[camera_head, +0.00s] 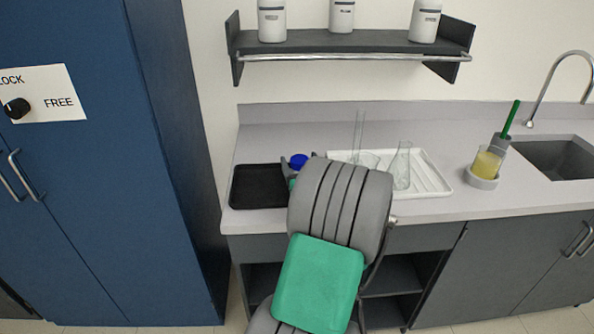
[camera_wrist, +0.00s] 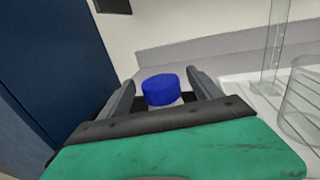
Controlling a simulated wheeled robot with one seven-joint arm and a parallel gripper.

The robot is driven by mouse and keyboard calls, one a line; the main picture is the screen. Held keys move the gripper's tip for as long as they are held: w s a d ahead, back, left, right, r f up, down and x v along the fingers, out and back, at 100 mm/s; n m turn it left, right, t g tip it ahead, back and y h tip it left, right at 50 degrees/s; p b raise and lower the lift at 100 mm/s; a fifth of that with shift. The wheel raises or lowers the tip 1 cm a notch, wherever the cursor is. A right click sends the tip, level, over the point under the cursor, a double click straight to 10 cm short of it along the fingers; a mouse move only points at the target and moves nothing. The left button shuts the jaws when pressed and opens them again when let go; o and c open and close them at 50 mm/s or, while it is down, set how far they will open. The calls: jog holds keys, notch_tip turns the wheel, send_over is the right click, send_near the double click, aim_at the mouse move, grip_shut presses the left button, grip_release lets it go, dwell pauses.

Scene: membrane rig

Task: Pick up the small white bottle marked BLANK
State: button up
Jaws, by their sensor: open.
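A bottle with a blue cap (camera_wrist: 161,90) stands between the two fingers of my gripper (camera_wrist: 163,82) in the wrist view. The fingers are open, one to each side of the cap. I cannot tell whether they touch the bottle. A little pale body shows under the cap; the rest and any label are hidden by my gripper. In the head view the blue cap (camera_head: 298,161) shows just past my arm, by the right edge of the black tray. The word BLANK cannot be read on it.
The black tray (camera_head: 258,188) lies left on the counter. A white drying rack (camera_head: 432,181) with clear glassware stands right of my arm. A holder with yellow liquid (camera_head: 484,168) and the sink (camera_head: 553,157) are farther right. A shelf (camera_head: 350,40) above holds white containers.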

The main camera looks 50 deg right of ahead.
aim_at(297, 155)
jog(key=x, duration=0.3)
jog(key=shift+w+d, duration=0.25)
jog(key=shift+w, duration=0.05)
jog(key=c, duration=1.5)
jog(key=shift+c, duration=0.4)
jog(key=shift+r, duration=0.1)
